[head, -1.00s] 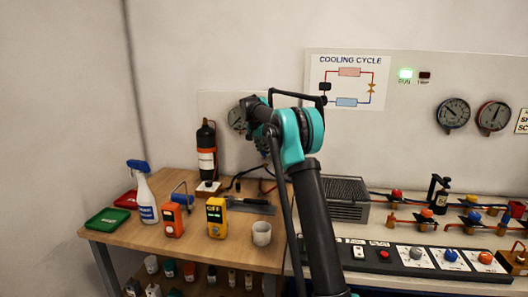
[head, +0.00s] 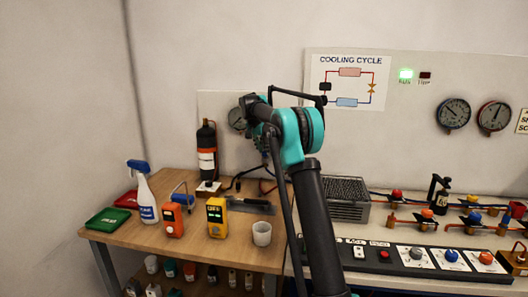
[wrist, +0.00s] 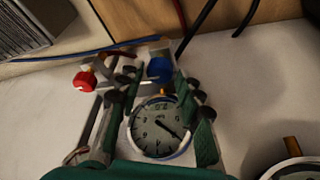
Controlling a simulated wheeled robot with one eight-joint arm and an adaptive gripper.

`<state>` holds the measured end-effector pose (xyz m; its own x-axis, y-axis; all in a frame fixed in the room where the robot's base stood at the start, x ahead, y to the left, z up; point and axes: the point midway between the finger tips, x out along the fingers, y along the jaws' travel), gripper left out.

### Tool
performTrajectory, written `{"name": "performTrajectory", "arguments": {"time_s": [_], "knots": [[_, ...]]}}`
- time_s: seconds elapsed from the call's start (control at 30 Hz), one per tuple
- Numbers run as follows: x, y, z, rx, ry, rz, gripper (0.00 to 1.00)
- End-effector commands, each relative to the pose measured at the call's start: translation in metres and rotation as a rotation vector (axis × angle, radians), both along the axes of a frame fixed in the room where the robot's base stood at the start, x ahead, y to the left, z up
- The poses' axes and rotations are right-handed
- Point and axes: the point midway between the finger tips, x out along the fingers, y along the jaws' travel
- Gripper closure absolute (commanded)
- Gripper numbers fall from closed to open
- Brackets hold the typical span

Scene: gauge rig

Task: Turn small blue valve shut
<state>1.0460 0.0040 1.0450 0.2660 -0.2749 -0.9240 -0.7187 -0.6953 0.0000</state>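The small blue valve knob (wrist: 159,68) shows in the wrist view, on a grey manifold block above a round white gauge (wrist: 160,128). A red valve knob (wrist: 85,81) sits to its left on the same block. My gripper (wrist: 158,82) is open, one finger on each side of the blue knob and gauge. I cannot tell whether either finger touches the knob. In the head view my arm hides the blue knob and most of the gripper.
A second gauge (wrist: 292,170) is at the lower right of the wrist view. Hoses run near the block. In the head view, a black bottle (head: 207,150), a yellow meter (head: 216,218) and a white cup (head: 262,233) stand on the wooden bench (head: 190,250).

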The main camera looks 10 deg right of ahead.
Motion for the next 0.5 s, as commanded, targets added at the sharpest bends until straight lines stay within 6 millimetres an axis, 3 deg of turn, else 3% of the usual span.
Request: {"name": "performTrajectory", "arguments": {"time_s": [0.5], "knots": [[-0.025,0.026,0.087,0.000,0.000,0.001,0.64]]}}
